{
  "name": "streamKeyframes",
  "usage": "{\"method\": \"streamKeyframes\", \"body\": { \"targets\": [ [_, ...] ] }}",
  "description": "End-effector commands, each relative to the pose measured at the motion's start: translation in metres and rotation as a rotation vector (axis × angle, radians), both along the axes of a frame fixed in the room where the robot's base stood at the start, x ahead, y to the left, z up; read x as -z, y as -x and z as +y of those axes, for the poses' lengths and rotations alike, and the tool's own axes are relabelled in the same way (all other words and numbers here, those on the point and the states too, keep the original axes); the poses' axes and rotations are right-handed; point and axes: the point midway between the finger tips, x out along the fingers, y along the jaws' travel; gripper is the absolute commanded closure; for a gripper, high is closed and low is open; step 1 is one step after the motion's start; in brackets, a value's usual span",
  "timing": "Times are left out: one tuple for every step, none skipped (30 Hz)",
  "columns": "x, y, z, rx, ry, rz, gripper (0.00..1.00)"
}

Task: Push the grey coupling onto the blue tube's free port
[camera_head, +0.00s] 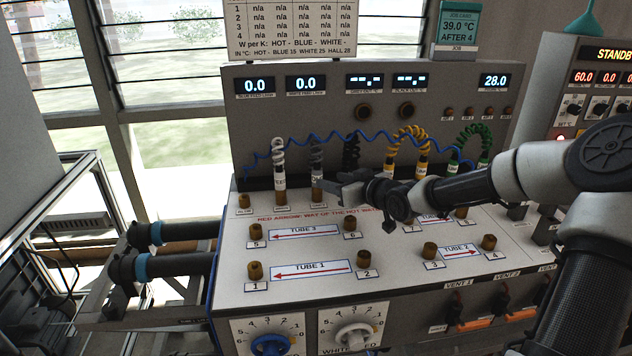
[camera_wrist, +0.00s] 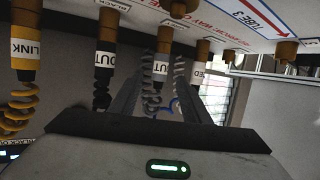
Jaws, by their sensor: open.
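The grey coupling (camera_head: 317,190), with a grey coiled hose above it, stands upright on a back-row port of the sloping panel. My gripper (camera_head: 338,188) is open and reaches in from the right, its tips close by the coupling. In the wrist view the grey coupling (camera_wrist: 160,67) shows in the gap between my open fingers (camera_wrist: 164,80); I cannot tell whether they touch it. Brass ports carry numbers: port 5 (camera_head: 256,231) and port 6 (camera_head: 350,225) by TUBE 3, port 1 (camera_head: 255,271) and port 2 (camera_head: 363,257) by TUBE 1.
A white coiled hose (camera_head: 279,150) stands left of the grey one, a black one (camera_head: 351,152) right. Yellow (camera_head: 421,165) and green (camera_head: 483,160) hoses stand farther right. A thin blue coiled cord (camera_head: 380,136) runs behind them. The panel's front left is clear.

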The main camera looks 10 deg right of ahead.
Motion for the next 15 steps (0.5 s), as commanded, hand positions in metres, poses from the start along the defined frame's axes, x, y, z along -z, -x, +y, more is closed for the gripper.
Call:
{"method": "streamKeyframes", "body": {
  "targets": [
    [0.008,-0.006,0.004,-0.002,-0.001,0.000,0.57],
    [0.009,-0.010,0.006,-0.002,-0.001,-0.001,0.57],
    [0.011,-0.014,0.008,-0.002,-0.001,-0.001,0.57],
    [0.012,-0.018,0.010,-0.002,-0.001,0.001,0.57],
    [0.013,-0.022,0.011,-0.002,-0.001,0.002,0.57],
    [0.015,-0.027,0.014,-0.003,-0.001,0.002,0.57],
    [0.016,-0.030,0.016,-0.001,-0.002,0.001,0.57],
    [0.018,-0.034,0.017,-0.001,-0.001,0.003,0.57],
    [0.017,-0.039,0.020,-0.002,-0.003,0.003,0.57],
    [0.018,-0.042,0.021,-0.001,-0.002,0.003,0.57],
    [0.019,-0.045,0.023,-0.001,-0.002,0.003,0.57],
    [0.020,-0.050,0.025,-0.001,-0.003,0.002,0.57],
    [0.021,-0.052,0.026,-0.001,-0.002,0.003,0.57],
    [0.022,-0.055,0.028,-0.001,-0.002,0.004,0.57],
    [0.023,-0.059,0.029,-0.001,-0.003,0.005,0.57]
  ]
}}
